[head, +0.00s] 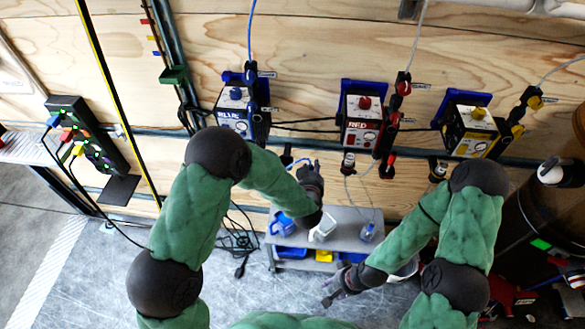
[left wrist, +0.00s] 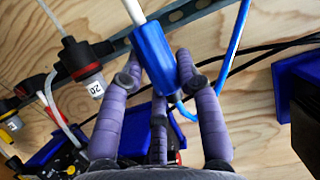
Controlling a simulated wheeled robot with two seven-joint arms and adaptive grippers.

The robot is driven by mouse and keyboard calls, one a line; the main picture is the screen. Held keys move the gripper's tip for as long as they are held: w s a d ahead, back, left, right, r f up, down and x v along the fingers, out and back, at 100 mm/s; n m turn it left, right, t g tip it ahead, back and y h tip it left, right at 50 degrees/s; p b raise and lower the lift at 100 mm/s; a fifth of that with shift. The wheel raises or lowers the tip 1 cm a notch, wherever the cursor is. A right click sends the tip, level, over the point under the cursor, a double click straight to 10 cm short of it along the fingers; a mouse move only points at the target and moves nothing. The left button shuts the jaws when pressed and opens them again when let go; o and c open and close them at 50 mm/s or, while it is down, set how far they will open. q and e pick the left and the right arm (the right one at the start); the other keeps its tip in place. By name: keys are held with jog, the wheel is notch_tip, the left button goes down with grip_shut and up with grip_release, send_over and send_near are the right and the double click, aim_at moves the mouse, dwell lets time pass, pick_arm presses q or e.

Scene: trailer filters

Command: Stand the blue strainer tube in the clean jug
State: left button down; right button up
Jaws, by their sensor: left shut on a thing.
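My left gripper (head: 312,178) is shut on a blue sleeve with a pale tube, which looks like the blue strainer tube (left wrist: 152,57); the purple fingers (left wrist: 158,85) close around it in the left wrist view. A thin blue hose loops from near its lower end. In the head view the gripper is above and in front of a grey bench, and largely hides the tube. On the bench stand a blue jug-like container (head: 283,224) and a whitish container (head: 323,228); I cannot tell which is the clean jug. My right gripper (head: 332,290) is empty, its fingers apart, in front of the bench.
The grey bench (head: 346,240) has blue and yellow bins below and a small clear bottle (head: 368,232) on top. Blue, red (head: 362,120) and yellow (head: 472,130) pump units hang on the plywood wall. Cables lie left of the bench. A dark barrel (head: 535,215) stands right.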

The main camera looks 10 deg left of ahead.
pick_arm(q)
jog(key=s+d+f+m+h+b, duration=0.1)
jog(key=d+f+m+h+b, duration=0.25)
jog(key=d+f, duration=0.35)
notch_tip(320, 180, down, 13)
jog(key=b, duration=1)
jog(key=shift+s+d+f+b, duration=0.2)
jog(key=shift+d+b, duration=0.1)
jog(key=shift+d, duration=0.15)
jog(key=shift+f+n, duration=0.25)
jog(key=shift+f, duration=0.7)
dwell(1.2)
jog(key=c, duration=0.8)
grip_release()
jog(key=shift+s, duration=0.15)
jog(key=v, duration=1.1)
jog(key=shift+s+r, duration=0.25)
jog(key=shift+r, duration=0.2)
jog(key=shift+a, duration=0.1)
